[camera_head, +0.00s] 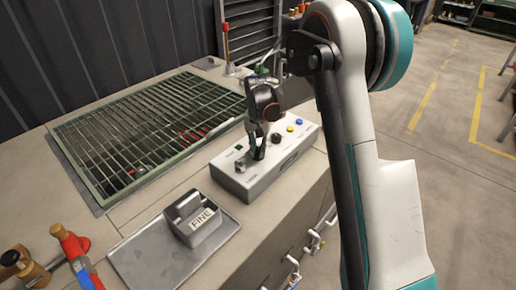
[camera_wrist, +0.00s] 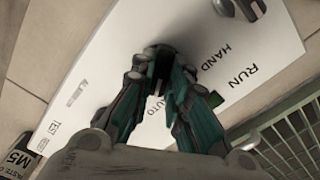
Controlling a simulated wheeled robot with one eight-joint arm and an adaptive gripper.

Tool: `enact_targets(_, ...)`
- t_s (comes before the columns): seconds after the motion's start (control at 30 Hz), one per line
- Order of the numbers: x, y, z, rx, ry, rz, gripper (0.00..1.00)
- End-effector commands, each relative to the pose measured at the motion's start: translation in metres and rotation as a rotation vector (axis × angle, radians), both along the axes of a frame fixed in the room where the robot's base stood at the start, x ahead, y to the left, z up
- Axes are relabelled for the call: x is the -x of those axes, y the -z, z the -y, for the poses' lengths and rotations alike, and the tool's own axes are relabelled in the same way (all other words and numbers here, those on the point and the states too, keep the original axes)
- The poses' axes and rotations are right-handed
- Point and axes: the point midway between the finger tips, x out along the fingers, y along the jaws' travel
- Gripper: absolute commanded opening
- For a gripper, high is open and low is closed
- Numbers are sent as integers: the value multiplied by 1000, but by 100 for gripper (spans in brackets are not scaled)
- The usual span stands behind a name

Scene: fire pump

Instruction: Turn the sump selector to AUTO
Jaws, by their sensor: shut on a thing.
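The control box (camera_head: 235,184) is a pale, low box on the bench, with a row of controls on its top. My gripper (camera_head: 257,150) points down onto the left part of that top. In the wrist view my gripper (camera_wrist: 161,60) is shut around the sump selector, which is mostly hidden between the dark fingertips. The pale panel (camera_wrist: 110,60) carries the words RUN and HAND on the right of the fingers. The word AUTO shows between the fingers, just below the tips. Which way the selector points cannot be told.
A black knob (camera_head: 276,138), a yellow button (camera_head: 290,129) and a blue button (camera_head: 299,122) sit farther right on the box. A box marked FINE (camera_head: 202,232) stands on a metal tray (camera_head: 150,262). A green grating (camera_head: 130,135) lies behind. A red-handled tool (camera_head: 75,250) is at lower left.

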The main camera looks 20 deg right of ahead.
Motion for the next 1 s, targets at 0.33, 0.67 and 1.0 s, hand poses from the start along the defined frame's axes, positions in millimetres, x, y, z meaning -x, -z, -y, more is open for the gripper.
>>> enact_targets(0.33,0,0,0,0,15,1,0)
enact_targets(0.67,0,0,0,0,14,0,35)
enact_targets(1.0,0,-7,0,0,13,0,35)
